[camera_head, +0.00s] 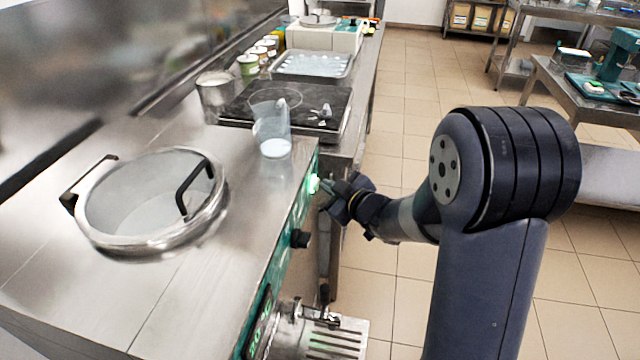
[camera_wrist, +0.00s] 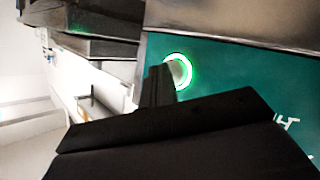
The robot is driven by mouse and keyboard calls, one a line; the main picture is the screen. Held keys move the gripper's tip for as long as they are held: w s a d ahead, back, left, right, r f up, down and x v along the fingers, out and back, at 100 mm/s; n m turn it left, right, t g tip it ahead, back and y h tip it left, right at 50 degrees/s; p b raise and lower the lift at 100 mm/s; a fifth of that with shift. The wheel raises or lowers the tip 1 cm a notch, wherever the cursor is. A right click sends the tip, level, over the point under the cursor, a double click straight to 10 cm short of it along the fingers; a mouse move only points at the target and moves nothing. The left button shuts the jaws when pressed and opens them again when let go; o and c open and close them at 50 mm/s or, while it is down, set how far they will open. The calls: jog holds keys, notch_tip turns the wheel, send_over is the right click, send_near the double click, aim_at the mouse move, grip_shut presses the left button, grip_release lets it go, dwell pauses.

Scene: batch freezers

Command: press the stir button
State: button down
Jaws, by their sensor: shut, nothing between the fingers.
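The stir button (camera_head: 313,183) glows green on the teal front panel of the batch freezer, near the panel's far end. In the wrist view it is a bright ring (camera_wrist: 179,71) with a green edge on the teal panel (camera_wrist: 225,75). My gripper (camera_head: 326,186) is shut and empty, its tips pointing at the button. In the wrist view the dark fingertips (camera_wrist: 160,84) overlap the ring's left edge. I cannot tell whether they touch it. The button's lower left part is hidden behind the fingers.
A black knob (camera_head: 299,239) and a display (camera_head: 260,322) sit nearer on the same panel. A spout and drip tray (camera_head: 335,340) stick out below.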

jog(key=s+d+p, duration=0.1)
jog(key=d, duration=0.5)
dwell(0.4)
jog(key=c, duration=2.2)
grip_release()
jog(key=shift+s, duration=0.1)
